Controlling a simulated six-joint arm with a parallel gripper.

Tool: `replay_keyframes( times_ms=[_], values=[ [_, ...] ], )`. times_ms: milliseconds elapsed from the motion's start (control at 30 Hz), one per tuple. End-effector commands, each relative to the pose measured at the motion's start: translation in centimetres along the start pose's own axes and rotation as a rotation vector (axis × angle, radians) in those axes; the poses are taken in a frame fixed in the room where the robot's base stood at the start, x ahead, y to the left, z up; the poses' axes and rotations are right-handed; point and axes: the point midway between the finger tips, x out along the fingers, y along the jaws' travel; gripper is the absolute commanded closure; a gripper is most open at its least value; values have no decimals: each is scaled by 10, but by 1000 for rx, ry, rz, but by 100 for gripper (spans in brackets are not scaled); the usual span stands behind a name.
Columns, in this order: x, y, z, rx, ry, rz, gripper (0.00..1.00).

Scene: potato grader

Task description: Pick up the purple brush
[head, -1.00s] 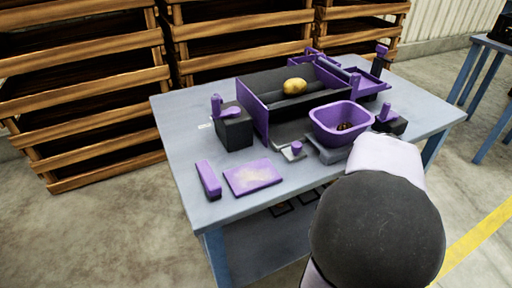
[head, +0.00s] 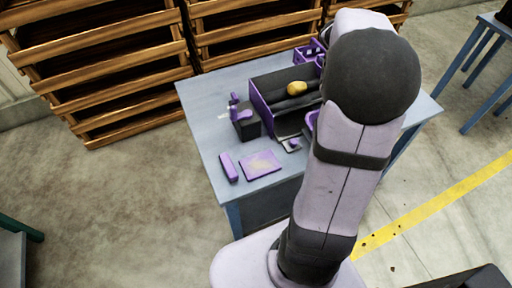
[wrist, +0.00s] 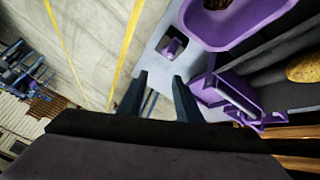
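The purple brush appears to be the long narrow purple block with a darker side (head: 229,168). It lies at the table's front left corner, left of a flat purple pad (head: 260,165). My gripper (wrist: 159,78) is open in the wrist view, its two dark fingers apart with nothing between them. It is above the table's right part, near a purple bowl (wrist: 232,22) and a purple handled piece (wrist: 173,47), away from the brush. In the head view my arm hides the gripper.
The blue-grey table (head: 203,115) holds a black trough (head: 285,92) with a potato (head: 297,88), and a black block with purple parts (head: 244,123). Wooden crates (head: 120,70) stand behind. My arm covers the table's right part. The table's front left is otherwise clear.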

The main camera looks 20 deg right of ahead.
Motion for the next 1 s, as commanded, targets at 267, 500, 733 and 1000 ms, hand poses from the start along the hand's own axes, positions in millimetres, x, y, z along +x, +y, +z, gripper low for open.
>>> replay_keyframes(
  times_ms=[267,500,733,1000],
  values=[
    [-144,-68,-116,-43,221,-233,69],
    [-236,-132,-138,-139,298,-413,69],
    [-213,-184,-25,-356,123,-475,69],
    [-207,-212,137,-663,-116,-547,69]
  ],
)
